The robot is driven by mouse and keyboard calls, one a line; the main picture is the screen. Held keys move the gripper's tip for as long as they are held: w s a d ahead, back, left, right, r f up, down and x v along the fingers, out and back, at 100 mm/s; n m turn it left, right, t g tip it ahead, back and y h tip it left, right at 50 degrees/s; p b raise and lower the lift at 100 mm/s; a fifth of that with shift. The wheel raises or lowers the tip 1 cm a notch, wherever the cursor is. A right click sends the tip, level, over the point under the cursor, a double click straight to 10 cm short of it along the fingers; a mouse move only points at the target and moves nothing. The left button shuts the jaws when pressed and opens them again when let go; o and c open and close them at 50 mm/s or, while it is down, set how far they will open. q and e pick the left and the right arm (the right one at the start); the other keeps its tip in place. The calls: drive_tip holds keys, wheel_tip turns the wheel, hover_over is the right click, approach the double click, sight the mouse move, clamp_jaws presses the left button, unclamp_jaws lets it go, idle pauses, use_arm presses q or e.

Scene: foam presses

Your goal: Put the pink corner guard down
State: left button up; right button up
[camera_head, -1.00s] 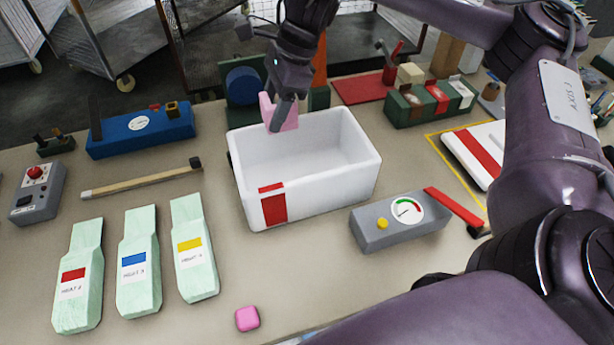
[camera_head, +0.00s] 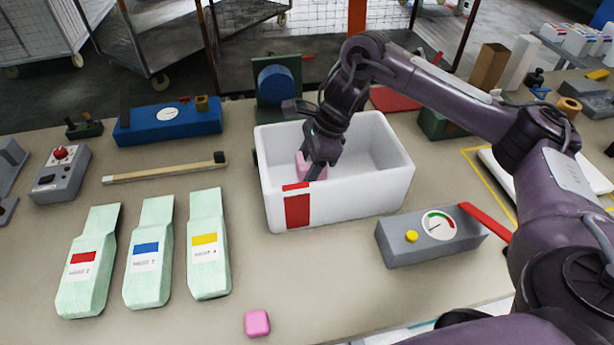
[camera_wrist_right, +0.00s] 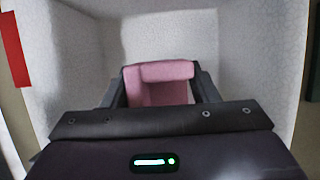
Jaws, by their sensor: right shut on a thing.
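The pink corner guard (camera_wrist_right: 160,82) is between the fingers of my right gripper, inside the white bin (camera_head: 385,185). In the head view my right gripper (camera_head: 308,172) reaches down past the bin's rim. It is shut on the corner guard (camera_head: 301,165), which is partly hidden behind the fingers and the bin's front wall. The right wrist view shows the bin's pale inner walls around it. I cannot tell whether the guard touches the bin's floor. A separate small pink block (camera_head: 257,323) lies on the table near the front edge. My left gripper is not in view.
A grey gauge box (camera_head: 432,237) with a red lever stands right of the bin. Several pale green pieces (camera_head: 208,265) lie to the left. A wooden stick (camera_head: 165,170) and a blue gauge box (camera_head: 168,125) are behind them. Table between bin and front edge is mostly clear.

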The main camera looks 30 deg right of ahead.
drive_tip(key=shift+f, duration=1.55)
drive_tip(key=shift+f, duration=0.2)
drive_tip(key=o, duration=1)
drive_tip(key=shift+r, duration=0.15)
drive_tip(key=shift+r, duration=0.2)
drive_tip(key=p+v, duration=0.2)
drive_tip(key=v, duration=1)
drive_tip(key=shift+f+p, duration=0.1)
drive_tip(key=shift+p, duration=0.2)
